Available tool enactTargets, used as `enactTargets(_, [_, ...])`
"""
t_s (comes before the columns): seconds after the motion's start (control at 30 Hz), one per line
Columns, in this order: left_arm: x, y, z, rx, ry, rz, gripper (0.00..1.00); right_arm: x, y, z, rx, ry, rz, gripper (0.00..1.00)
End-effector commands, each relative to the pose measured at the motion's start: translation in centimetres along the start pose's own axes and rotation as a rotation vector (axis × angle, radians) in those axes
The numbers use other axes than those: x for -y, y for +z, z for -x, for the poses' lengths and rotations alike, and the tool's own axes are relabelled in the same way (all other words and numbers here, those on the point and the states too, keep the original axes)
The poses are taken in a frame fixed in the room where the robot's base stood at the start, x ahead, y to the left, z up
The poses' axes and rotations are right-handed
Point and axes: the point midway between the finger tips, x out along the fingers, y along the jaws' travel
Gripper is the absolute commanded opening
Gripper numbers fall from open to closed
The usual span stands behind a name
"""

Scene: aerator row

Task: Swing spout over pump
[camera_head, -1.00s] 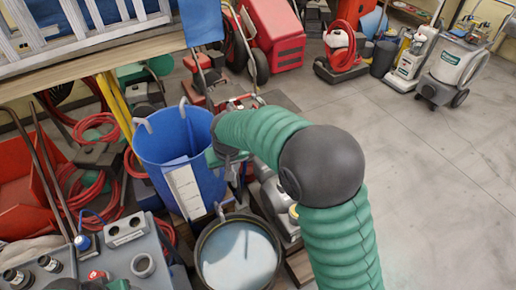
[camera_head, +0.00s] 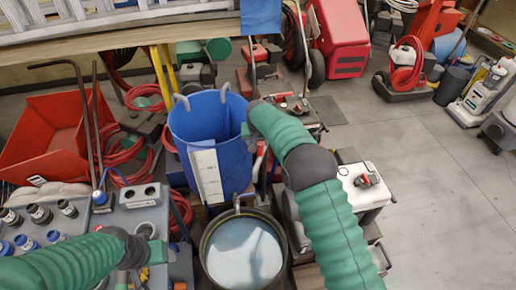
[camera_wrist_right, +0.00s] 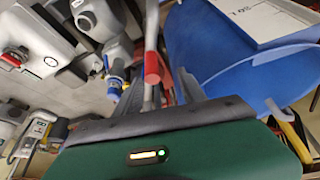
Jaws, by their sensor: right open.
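A grey upright pipe with a short spout (camera_head: 238,206) stands at the back rim of a round black tub (camera_head: 209,268) of pale water. A red-tipped metal bar (camera_wrist_right: 151,68) shows in the right wrist view, close in front of my right gripper (camera_wrist_right: 165,88). A white-topped machine with a red part (camera_head: 352,190), possibly the pump, stands right of the tub. It also seems to show in the wrist view (camera_wrist_right: 45,50). My right gripper (camera_head: 257,150) is open beside the blue bin, mostly hidden. My left gripper (camera_head: 148,250) is low at the left; its jaws are unclear.
A blue bin (camera_head: 235,165) with a white label stands behind the tub, close to my right gripper. A grey bench (camera_head: 125,220) with bottles and fittings is at left. Red hoses and a red cart (camera_head: 45,140) lie behind it. Open floor (camera_head: 435,190) is at right.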

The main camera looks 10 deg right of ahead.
Motion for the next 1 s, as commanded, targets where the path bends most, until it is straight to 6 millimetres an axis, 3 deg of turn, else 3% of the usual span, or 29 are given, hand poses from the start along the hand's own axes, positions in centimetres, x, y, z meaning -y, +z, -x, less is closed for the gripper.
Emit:
enactTargets(0.03, [0.0, 0.1, -0.1, 0.000, 0.000, -0.001, 0.63, -0.5, 0.9, -2.4, 0.020, 0.006, -0.003, 0.43])
enactTargets(0.2, [-0.1, 0.1, -0.2, 0.000, 0.000, -0.002, 0.63, -0.3, 0.8, -5.5, 0.017, 0.006, -0.002, 0.43])
enactTargets(0.6, [0.0, 0.1, -0.2, 0.000, 0.000, -0.001, 0.63, 0.1, 0.9, -6.3, 0.013, 0.008, 0.001, 0.42])
enactTargets(0.9, [-0.1, 0.1, -0.2, 0.000, 0.000, -0.001, 0.63, -0.1, 0.9, -6.5, 0.016, 0.005, -0.001, 0.03])
enactTargets(1.0, [-0.1, 0.1, -0.2, 0.000, 0.000, -0.002, 0.63, 0.0, 0.9, -6.6, 0.017, 0.007, 0.000, 0.00])
